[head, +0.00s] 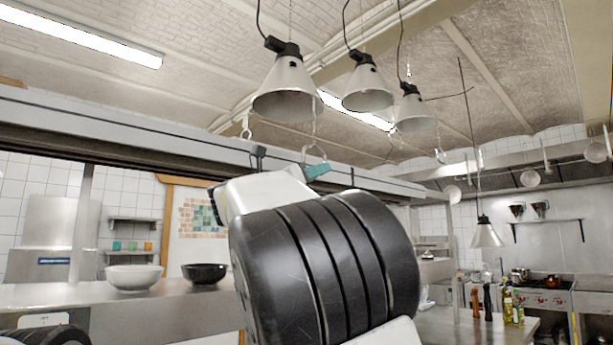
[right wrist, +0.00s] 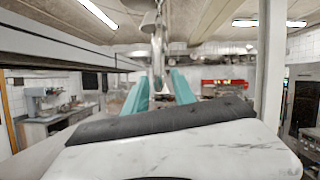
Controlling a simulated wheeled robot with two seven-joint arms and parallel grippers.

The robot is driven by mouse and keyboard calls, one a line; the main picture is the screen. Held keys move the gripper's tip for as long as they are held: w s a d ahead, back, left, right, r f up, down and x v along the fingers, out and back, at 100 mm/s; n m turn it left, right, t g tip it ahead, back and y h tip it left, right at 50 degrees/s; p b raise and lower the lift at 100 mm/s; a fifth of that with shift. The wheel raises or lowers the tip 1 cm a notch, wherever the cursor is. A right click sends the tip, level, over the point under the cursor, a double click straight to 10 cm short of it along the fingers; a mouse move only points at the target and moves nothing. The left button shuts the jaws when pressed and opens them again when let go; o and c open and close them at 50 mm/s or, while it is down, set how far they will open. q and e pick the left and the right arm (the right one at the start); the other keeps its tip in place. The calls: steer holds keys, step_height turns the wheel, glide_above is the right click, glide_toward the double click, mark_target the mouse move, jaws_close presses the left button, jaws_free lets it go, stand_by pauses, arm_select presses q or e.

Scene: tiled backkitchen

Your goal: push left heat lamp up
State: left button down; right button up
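Three silver cone-shaped heat lamps hang from cords in the upper part of the head view. The left heat lamp (head: 288,92) is the nearest and largest; the middle lamp (head: 367,90) and right lamp (head: 414,115) hang beyond it. My right gripper (head: 316,170) shows only as a teal fingertip below the left lamp, apart from it in the picture; my own arm hides the rest. In the right wrist view, the gripper's (right wrist: 158,82) two teal fingers are apart, with silvery lamp-like shapes beyond and above them. My left gripper is out of view.
A long metal rail (head: 150,128) crosses behind my right arm. A white bowl (head: 133,276) and a black bowl (head: 204,273) stand on the counter at left. Another lamp (head: 487,234) hangs lower at right, near a stove (head: 545,297) and bottles.

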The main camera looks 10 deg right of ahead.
steer(key=shift+c, duration=0.4)
jaws_close()
steer(key=shift+a, duration=0.1)
stand_by(0.8)
